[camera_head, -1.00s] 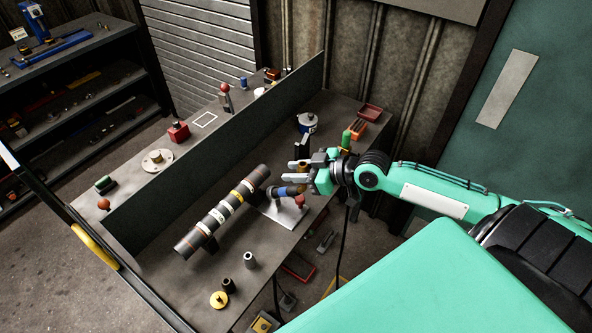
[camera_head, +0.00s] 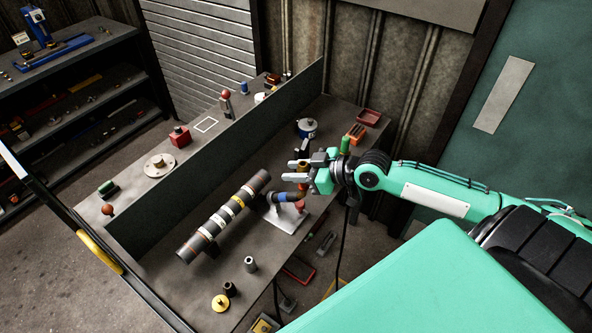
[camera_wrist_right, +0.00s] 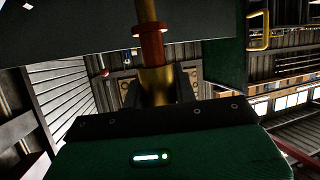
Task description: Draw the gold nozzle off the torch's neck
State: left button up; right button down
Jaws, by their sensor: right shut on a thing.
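My right gripper (camera_head: 297,171) is over the torch stand in the head view, its fingers pointing left. In the right wrist view it is shut on the gold nozzle (camera_wrist_right: 157,86), a short gold cylinder between the two dark fingers. A reddish-copper neck (camera_wrist_right: 151,45) with a wider collar runs in line with the nozzle and meets its end; no gap shows between them. In the head view the torch's blue body (camera_head: 286,197) rests over a pale plate (camera_head: 287,221), partly hidden near my gripper. My left gripper is not in view.
A long dark shaft (camera_head: 212,228) with pale and yellow bands lies left of the torch. Small cylinders (camera_head: 250,264) stand near the front edge. A tall dark panel (camera_head: 190,180) divides the bench.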

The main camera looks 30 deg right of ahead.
jog(key=shift+r+p, duration=1.3)
jog(key=shift+r, duration=0.35)
